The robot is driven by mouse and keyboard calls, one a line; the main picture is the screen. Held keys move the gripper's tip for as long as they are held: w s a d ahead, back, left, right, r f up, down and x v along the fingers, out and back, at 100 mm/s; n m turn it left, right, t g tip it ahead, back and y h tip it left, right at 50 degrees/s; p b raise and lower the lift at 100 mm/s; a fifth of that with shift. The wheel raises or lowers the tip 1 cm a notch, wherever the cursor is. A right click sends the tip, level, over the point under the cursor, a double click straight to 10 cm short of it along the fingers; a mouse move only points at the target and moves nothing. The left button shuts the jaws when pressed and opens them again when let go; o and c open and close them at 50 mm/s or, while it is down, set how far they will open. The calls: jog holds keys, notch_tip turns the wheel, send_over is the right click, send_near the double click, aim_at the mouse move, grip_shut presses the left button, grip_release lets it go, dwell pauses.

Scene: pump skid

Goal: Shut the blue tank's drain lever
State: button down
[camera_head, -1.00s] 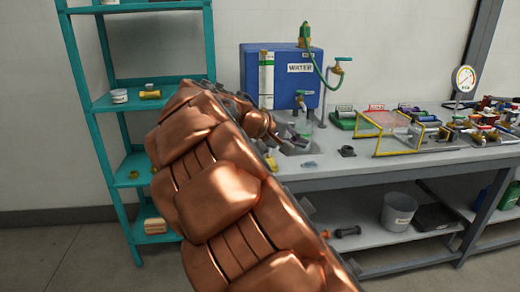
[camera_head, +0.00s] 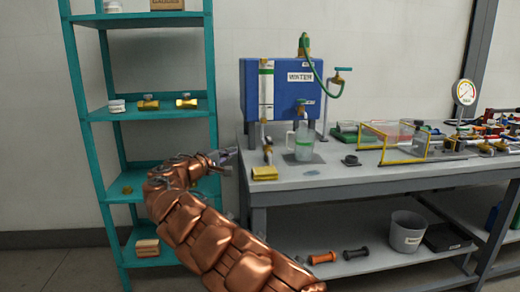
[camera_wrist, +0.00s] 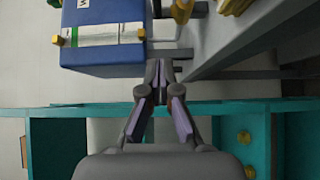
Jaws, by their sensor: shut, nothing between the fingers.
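The blue tank (camera_head: 284,72), labelled WATER, stands at the bench's left end. A tap (camera_head: 302,104) is on its lower front, above a clear jug (camera_head: 304,143). A pipe with a brass fitting (camera_head: 267,151) comes down under the tank's left side. I cannot tell for sure which part is the drain lever or how it is set. My gripper (camera_head: 231,154) is shut and empty, left of the bench's end and below the tank, apart from both. In the wrist view, the shut fingers (camera_wrist: 158,68) show beside the tank (camera_wrist: 105,55), with brass fittings nearby.
A teal shelf (camera_head: 160,112) with brass parts stands left, close behind my arm. A green hose (camera_head: 318,72) loops right of the tank. A yellow-framed clear box (camera_head: 392,137) stands further right.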

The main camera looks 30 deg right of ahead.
aim_at(269, 142)
jog(key=x, duration=0.9)
jog(key=shift+w+d, duration=0.15)
jog(key=shift+d, duration=0.65)
jog(key=shift+s+d+b, duration=0.25)
jog(key=shift+s+d, duration=0.15)
jog(key=shift+d, duration=0.35)
jog(key=shift+s+d+b, duration=0.25)
jog(key=shift+s+d, duration=0.15)
jog(key=shift+d, duration=0.4)
jog(key=shift+s+d+b, duration=0.1)
jog(key=shift+d+b, duration=0.05)
jog(key=shift+b, duration=0.25)
jog(key=shift+r+t, duration=0.1)
jog(key=shift+t, duration=0.2)
